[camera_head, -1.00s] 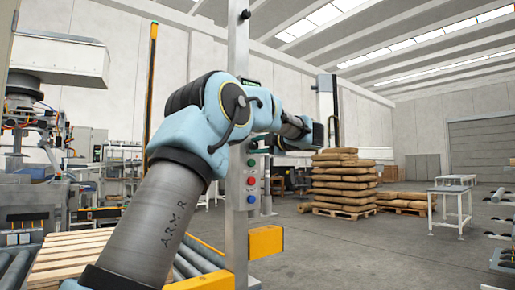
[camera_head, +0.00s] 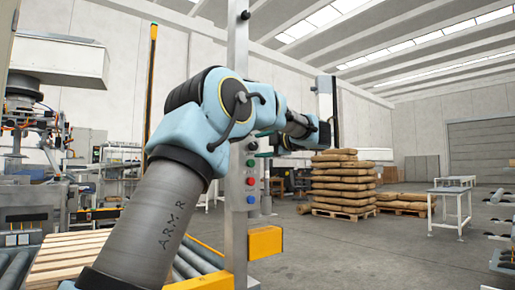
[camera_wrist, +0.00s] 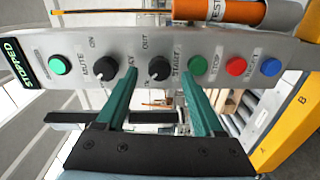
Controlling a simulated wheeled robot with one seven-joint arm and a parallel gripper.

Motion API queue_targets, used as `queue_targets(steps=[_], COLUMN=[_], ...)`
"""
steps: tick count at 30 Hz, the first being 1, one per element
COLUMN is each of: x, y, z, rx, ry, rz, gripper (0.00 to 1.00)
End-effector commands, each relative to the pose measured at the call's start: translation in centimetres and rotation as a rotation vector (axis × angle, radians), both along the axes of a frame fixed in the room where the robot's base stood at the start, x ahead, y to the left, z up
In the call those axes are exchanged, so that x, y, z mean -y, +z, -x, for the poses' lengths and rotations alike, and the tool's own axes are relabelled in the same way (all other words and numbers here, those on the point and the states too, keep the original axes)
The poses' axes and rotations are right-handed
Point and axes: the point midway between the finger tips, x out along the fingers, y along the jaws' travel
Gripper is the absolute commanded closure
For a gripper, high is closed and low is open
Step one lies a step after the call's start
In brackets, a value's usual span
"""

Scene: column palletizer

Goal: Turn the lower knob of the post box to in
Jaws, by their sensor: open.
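The post box (camera_head: 251,188) is a grey panel on a metal post; it lies sideways across the wrist view (camera_wrist: 220,45). Its lower knob (camera_wrist: 158,68) is black, with OUT printed beside it. A second black knob (camera_wrist: 105,68) is left of it, by MUTE and ON. My gripper (camera_wrist: 157,74) is open, its green fingertips on either side of the lower knob, with gaps visible. I cannot tell whether the fingers touch the panel, and the knob's setting is unclear. In the head view my gripper (camera_head: 260,145) is at the post, above the coloured buttons.
Beside the lower knob are a green START button (camera_wrist: 197,64), a red STOP button (camera_wrist: 235,66) and a blue RESET button (camera_wrist: 271,67). Stacked sacks (camera_head: 343,182) stand behind.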

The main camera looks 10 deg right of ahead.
Motion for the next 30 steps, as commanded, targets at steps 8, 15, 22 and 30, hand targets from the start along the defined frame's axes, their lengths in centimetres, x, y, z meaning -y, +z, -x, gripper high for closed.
queue_targets(steps=[8, 15, 22, 30], x=[2.5, 3.6, 3.7, 3.7], y=[0.1, 0.2, 0.3, 0.3], z=[5.1, 7.4, 7.7, 7.7], rx=[0.002, 0.001, 0.0, 0.0], ry=[-0.004, -0.001, -0.001, -0.001], rz=[0.002, 0.001, 0.001, 0.001], gripper=[0.31, 0.31, 0.31, 0.31])
